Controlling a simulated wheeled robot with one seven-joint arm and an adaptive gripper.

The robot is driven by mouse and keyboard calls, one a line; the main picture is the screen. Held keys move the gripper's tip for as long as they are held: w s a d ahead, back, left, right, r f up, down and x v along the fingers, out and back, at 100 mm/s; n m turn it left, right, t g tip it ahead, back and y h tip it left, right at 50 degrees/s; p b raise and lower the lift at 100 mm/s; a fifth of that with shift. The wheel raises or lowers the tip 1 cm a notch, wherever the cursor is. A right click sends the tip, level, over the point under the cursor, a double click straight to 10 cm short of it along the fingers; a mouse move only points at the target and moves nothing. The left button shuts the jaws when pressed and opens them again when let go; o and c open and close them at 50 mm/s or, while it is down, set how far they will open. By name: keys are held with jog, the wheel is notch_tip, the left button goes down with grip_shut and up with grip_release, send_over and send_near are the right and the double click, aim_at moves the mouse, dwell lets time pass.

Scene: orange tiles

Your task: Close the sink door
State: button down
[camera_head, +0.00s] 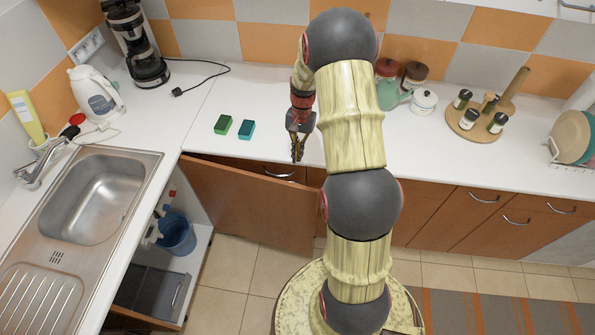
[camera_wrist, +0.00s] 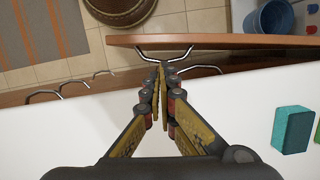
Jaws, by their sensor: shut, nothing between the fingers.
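The brown sink door (camera_head: 245,200) stands wide open, swung out to the right of the sink cabinet. Its top edge (camera_wrist: 240,42) and curved metal handle (camera_wrist: 180,52) show in the wrist view. My gripper (camera_head: 298,158) is shut and empty, pointing down near the counter's front edge, by the door's free end. In the wrist view my fingertips (camera_wrist: 160,68) are together and overlap the handle in the picture; I cannot tell whether they touch it. The open cabinet (camera_head: 145,270) under the steel sink (camera_head: 98,198) shows its inside.
A blue bucket (camera_head: 177,235) stands in the cabinet. A green sponge (camera_head: 223,124) and a teal sponge (camera_head: 247,130) lie on the white counter (camera_head: 215,95). Closed drawers (camera_head: 480,205) line the right. Tiled floor (camera_head: 235,275) is clear before the door.

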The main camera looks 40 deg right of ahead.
jog(key=x, duration=0.7)
jog(key=b+x, duration=0.1)
jog(key=x, duration=0.2)
jog(key=shift+s+d+f, duration=0.15)
jog(key=shift+d+f, duration=0.05)
jog(key=shift+f, duration=0.25)
jog(key=shift+a, duration=0.1)
